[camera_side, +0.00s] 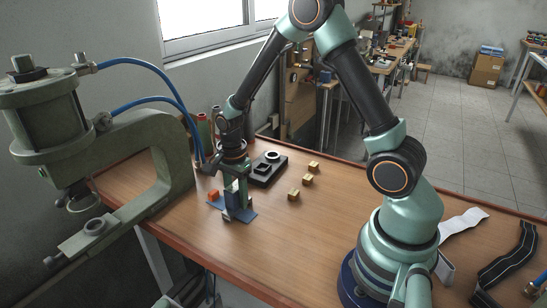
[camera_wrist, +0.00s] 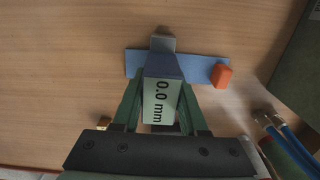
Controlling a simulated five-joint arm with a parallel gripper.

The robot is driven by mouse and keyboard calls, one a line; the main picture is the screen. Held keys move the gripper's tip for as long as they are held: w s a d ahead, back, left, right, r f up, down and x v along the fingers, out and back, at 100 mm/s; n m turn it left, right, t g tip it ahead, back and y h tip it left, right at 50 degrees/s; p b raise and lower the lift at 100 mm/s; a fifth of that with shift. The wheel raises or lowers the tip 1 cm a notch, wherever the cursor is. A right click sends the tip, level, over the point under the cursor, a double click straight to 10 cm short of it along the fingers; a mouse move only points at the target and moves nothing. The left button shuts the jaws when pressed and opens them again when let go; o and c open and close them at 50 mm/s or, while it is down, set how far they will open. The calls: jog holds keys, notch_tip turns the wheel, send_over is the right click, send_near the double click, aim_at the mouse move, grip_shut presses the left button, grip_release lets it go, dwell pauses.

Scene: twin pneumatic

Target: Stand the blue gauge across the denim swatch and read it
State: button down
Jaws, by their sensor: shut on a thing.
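The blue gauge (camera_side: 229,200) is upright between the fingers of my gripper (camera_side: 235,187), over the denim swatch. In the wrist view the gauge (camera_wrist: 162,66) has a pale display that reads 0.0 mm, and a grey end sticks out past the swatch's far edge. My gripper (camera_wrist: 161,98) is shut on the gauge, one green finger on each side. The denim swatch (camera_wrist: 200,67) is a flat blue strip lying crosswise under the gauge; it also shows in the side view (camera_side: 246,217). I cannot tell whether the gauge's foot touches the swatch.
An orange block (camera_wrist: 222,76) sits at the swatch's right end. A black fixture (camera_side: 275,172) and several brass blocks (camera_side: 294,194) stand nearby. A large green press (camera_side: 150,130) with blue hoses is at the left. The table's middle (camera_side: 270,245) is clear.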

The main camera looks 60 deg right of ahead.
jog(key=shift+c, duration=1.8)
grip_release()
notch_tip(320, 180, up, 12)
jog(key=s+a+r+n+t, duration=0.2)
jog(key=s+r+n, duration=0.3)
jog(key=n, duration=0.4)
jog(key=s+a+r+n+t, duration=0.2)
jog(key=s+r+n, duration=0.3)
jog(key=n, duration=0.4)
jog(key=shift+s+a+r+n+t, duration=0.2)
jog(key=shift+s+n+t, duration=0.1)
jog(key=shift+t, duration=0.5)
